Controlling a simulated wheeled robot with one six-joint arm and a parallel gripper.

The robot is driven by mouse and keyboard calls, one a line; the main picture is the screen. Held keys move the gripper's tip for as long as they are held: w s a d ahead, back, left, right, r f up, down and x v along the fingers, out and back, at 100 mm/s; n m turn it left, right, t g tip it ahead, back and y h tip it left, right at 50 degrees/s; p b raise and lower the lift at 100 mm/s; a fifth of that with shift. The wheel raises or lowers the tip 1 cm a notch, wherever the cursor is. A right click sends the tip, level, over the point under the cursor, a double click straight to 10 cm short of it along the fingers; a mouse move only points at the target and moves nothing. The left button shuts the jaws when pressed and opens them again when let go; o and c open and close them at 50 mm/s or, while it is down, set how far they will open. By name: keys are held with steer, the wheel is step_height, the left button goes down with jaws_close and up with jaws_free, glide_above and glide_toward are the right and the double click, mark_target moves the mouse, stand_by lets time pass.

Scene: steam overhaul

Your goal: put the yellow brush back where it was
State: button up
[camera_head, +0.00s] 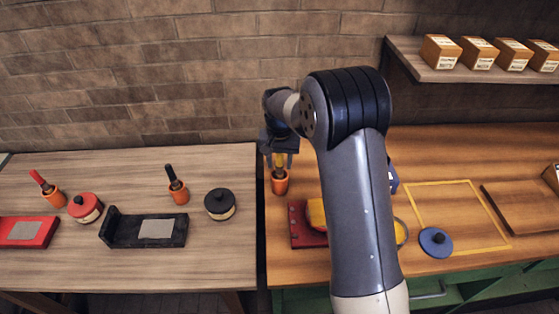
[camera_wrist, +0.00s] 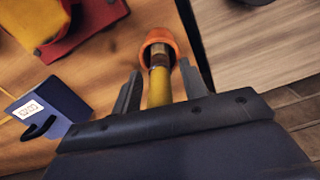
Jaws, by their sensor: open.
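The yellow brush (camera_head: 279,159) stands in an orange cup (camera_head: 280,184) on the right-hand wooden table, near its left edge. In the wrist view the yellow handle (camera_wrist: 160,88) runs down into the orange cup (camera_wrist: 157,36). My gripper (camera_head: 279,155) points down over the cup. In the wrist view my gripper (camera_wrist: 160,72) is open, with one finger on each side of the handle. The handle's top end is hidden by the gripper body. I cannot tell whether either finger touches the handle.
A red tray (camera_head: 296,231) with a yellow object (camera_head: 316,212) lies in front of the cup, partly behind my arm. A blue box (camera_wrist: 47,108) stands nearby. A blue lid (camera_head: 435,242) lies by a yellow outline. The left table (camera_head: 120,170) holds black and red brushes in cups.

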steer(key=shift+r, duration=0.15)
step_height(320, 180, up, 12)
steer(key=shift+s+r+b, duration=0.1)
steer(key=shift+b, duration=0.6)
